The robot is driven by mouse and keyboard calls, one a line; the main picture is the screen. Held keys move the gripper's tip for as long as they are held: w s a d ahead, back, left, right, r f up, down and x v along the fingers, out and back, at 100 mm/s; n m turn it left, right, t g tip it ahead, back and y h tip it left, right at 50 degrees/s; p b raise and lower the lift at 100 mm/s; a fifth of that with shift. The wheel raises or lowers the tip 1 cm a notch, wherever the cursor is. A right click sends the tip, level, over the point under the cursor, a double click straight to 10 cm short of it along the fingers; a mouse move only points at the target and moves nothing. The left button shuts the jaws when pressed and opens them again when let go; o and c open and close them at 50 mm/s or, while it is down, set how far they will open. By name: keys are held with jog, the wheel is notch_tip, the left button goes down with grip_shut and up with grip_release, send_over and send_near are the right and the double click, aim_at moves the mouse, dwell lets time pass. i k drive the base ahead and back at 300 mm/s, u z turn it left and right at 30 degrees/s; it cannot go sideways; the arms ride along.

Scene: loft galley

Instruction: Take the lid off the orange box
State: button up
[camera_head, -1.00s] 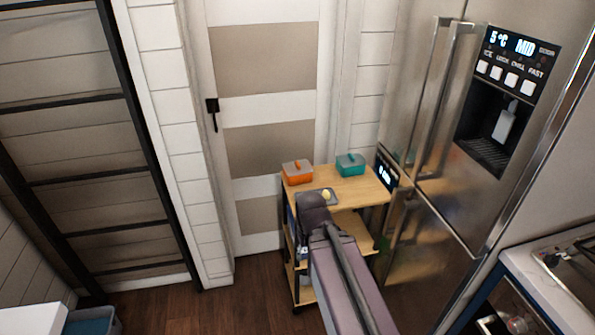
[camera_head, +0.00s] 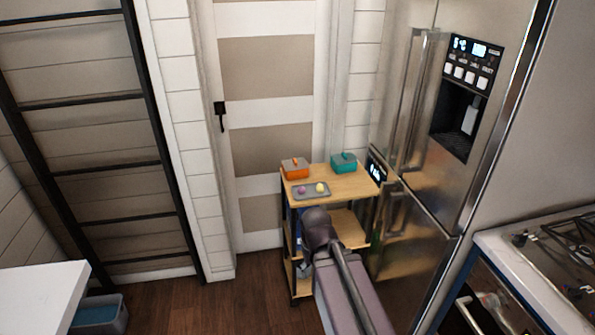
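The orange box (camera_head: 295,169) stands at the back left of the top shelf of a wooden cart (camera_head: 345,186). It has a greyish lid with an orange handle on top, and the lid sits on the box. A teal box (camera_head: 344,163) of similar shape stands to its right, also lidded. My arm reaches up from the bottom of the picture toward the front of the cart, below and in front of the orange box.
A grey tray (camera_head: 311,191) with a pink ball (camera_head: 302,189) and a yellow ball (camera_head: 320,188) lies at the cart's front left. A steel fridge (camera_head: 408,190) stands close on the right, a closed door (camera_head: 265,150) behind. Wooden floor (camera_head: 237,292) is clear left of the cart.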

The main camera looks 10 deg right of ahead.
aim_at(294, 164)
jog(key=k, duration=0.1)
jog(key=z, duration=0.4)
jog(key=i, duration=1.35)
jog(key=z, duration=0.15)
